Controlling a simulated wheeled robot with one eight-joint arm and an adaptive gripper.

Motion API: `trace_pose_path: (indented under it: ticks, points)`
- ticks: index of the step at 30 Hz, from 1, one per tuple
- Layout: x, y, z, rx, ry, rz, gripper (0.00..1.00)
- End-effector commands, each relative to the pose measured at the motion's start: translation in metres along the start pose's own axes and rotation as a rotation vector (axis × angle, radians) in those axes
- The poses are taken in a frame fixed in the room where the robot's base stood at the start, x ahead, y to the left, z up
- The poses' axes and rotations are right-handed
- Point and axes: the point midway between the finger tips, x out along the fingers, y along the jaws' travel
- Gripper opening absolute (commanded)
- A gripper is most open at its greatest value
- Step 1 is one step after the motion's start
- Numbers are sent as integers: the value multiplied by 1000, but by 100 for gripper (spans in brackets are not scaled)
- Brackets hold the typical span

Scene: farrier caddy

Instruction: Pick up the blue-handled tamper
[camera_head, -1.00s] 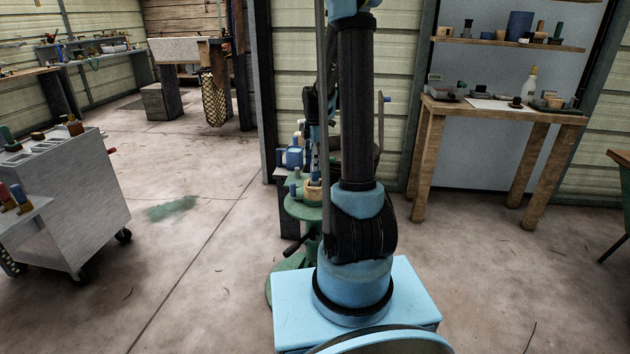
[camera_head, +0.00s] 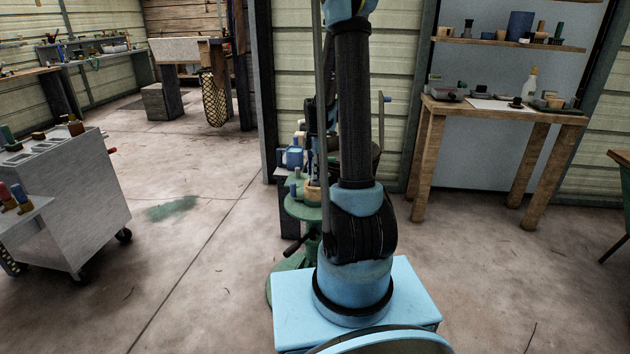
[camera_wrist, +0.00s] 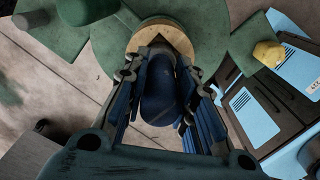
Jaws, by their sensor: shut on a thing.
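My gripper (camera_wrist: 158,110) is shut on the blue-handled tamper (camera_wrist: 158,92) in the wrist view. The dark blue rounded handle sits between the two jaws, with a finger on each side. A round tan wooden piece (camera_wrist: 163,32) shows just past the handle, over the green round stand. I cannot tell whether the tamper touches the stand.
A small yellow piece (camera_wrist: 268,53) lies on the green stand's right side. A grey wheeled cart (camera_head: 75,205) stands at the left. A wooden table (camera_head: 500,108) with several items stands at the right. Open concrete floor lies between.

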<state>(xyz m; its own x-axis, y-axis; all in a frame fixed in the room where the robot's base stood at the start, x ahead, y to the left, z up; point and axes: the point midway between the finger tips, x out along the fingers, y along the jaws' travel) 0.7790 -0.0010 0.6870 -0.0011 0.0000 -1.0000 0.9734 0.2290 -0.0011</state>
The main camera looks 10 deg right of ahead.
Motion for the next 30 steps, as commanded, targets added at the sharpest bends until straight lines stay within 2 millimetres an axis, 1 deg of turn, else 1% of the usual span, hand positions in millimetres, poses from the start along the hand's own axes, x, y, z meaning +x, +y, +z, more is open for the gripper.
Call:
trace_pose_path:
  ticks: [7,11,14,21,24,30]
  points:
    - [-2,0,0,0,0,0,0]
    - [-12,0,0,0,0,0,0]
    - [-26,0,0,0,0,0,0]
    - [-66,0,0,0,0,0,0]
    - [-80,0,0,0,0,0,0]
    - [-96,0,0,0,0,0,0]
